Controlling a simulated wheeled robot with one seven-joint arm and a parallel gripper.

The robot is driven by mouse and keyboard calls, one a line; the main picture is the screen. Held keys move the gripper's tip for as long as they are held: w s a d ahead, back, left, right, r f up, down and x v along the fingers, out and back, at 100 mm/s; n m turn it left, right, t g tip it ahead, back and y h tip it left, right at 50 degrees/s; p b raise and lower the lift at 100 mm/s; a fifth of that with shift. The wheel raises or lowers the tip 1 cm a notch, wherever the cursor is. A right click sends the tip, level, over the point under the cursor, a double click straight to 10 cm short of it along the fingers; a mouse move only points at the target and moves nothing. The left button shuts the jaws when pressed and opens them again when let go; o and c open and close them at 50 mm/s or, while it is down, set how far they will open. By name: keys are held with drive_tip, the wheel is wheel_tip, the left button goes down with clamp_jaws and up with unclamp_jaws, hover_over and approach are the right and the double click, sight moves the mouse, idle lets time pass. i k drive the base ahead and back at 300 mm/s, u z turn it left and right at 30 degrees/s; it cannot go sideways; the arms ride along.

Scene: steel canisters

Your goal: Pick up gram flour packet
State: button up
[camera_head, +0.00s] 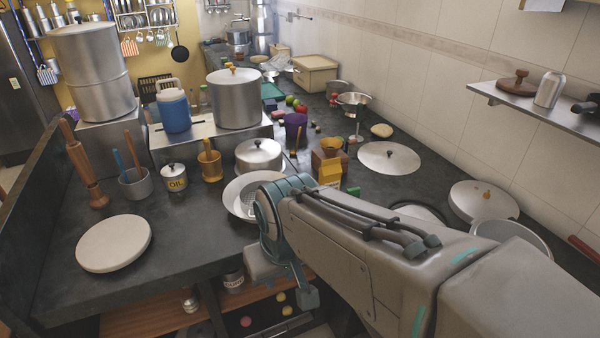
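A small yellow packet (330,172) stands on the dark counter near the middle, just beyond the bend of my arm. It looks like the gram flour packet, but its print is too small to read. My arm reaches in from the lower right. Its teal and grey wrist part hangs over the counter's front edge, with my gripper (285,275) at its lower end. The fingers cannot be made out clearly. No packet shows at the gripper, which is in front of and below the yellow packet.
A white bowl (241,198) sits left of my arm, near a lidded steel pot (259,156). A brown box with a funnel (327,160) stands close behind the packet. A flat steel lid (389,158) lies to its right. The front-left counter (185,265) is mostly clear.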

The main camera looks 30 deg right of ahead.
sight(330, 170)
drive_tip(key=u, duration=0.75)
drive_tip(key=i, duration=0.95)
drive_tip(key=z, duration=2.35)
drive_tip(key=k, duration=0.5)
drive_tip(key=z, duration=0.7)
drive_tip(key=i, duration=0.8)
drive_tip(key=u, duration=0.05)
